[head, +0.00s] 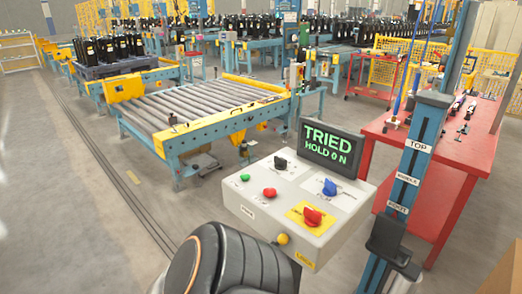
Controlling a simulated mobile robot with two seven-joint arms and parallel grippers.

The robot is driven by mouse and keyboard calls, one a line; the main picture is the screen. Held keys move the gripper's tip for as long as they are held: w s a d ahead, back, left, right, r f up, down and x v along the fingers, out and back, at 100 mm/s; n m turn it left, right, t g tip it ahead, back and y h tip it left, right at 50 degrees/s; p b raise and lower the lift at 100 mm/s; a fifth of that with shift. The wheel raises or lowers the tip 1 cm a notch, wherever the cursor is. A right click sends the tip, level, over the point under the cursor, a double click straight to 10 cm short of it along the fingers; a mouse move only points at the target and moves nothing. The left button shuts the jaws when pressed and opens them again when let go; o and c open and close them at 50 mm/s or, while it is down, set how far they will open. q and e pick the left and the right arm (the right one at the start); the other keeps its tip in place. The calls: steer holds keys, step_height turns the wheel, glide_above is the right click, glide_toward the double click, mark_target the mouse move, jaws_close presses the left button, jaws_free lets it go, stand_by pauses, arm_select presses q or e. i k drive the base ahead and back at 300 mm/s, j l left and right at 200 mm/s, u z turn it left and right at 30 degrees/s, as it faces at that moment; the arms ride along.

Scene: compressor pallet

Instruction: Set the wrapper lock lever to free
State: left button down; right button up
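A pale control box (262,213) stands at lower centre right with a dark display (328,148) reading "TRIED HOLD 0 N" in green. On its top are a black knob (281,163), a blue knob (329,187), and a red knob (312,215) on a yellow plate. A green button (245,177) and a red button (269,192) sit at its left. The small labels are unreadable, so I cannot tell which control is the wrapper lock lever or its setting. Neither gripper shows; a black arm link of mine fills the bottom centre.
A blue post (408,165) with white labels, one reading "TOP", and a black carriage (385,238) stands right of the box. Behind it is a red workbench (438,150) with tools. A roller conveyor (205,103) lies behind the box. Grey floor is open at left.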

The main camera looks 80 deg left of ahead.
mark_target(283, 239)
steer(key=u, duration=2.4)
steer(key=i+j, duration=0.15)
steer(key=j, duration=0.25)
steer(key=i+j, duration=0.1)
steer(key=j, duration=0.3)
steer(key=i+j, duration=0.15)
steer(key=j, duration=0.25)
steer(key=i+j+z, duration=0.1)
steer(key=j+z, duration=0.45)
steer(key=j, duration=0.15)
steer(key=z, duration=0.7)
